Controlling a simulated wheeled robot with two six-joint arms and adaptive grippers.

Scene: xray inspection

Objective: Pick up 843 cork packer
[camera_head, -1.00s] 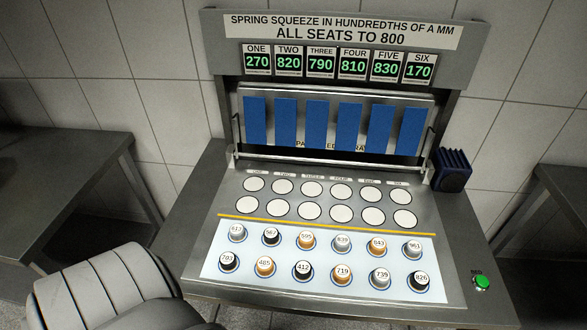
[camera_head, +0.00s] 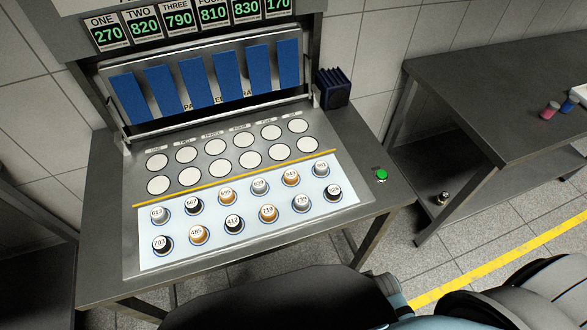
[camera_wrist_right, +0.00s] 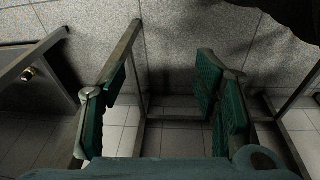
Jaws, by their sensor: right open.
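The cork packer 843 (camera_head: 291,177) stands upright in the upper row of the light tray on the inspection bench, a brown piece with a white numbered top. It is second from the right in that row, between 839 (camera_head: 260,186) and the far-right grey piece (camera_head: 321,170). My right gripper (camera_wrist_right: 160,95) shows in the right wrist view with its green-padded fingers wide apart and nothing between them. My left gripper is not in view.
Several other packers stand close around 843. White round seats (camera_head: 219,160) lie beyond the yellow line. A dark blue ribbed box (camera_head: 333,88) and a green button (camera_head: 381,175) are on the bench's right side. A dark table (camera_head: 480,85) with cups stands at right.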

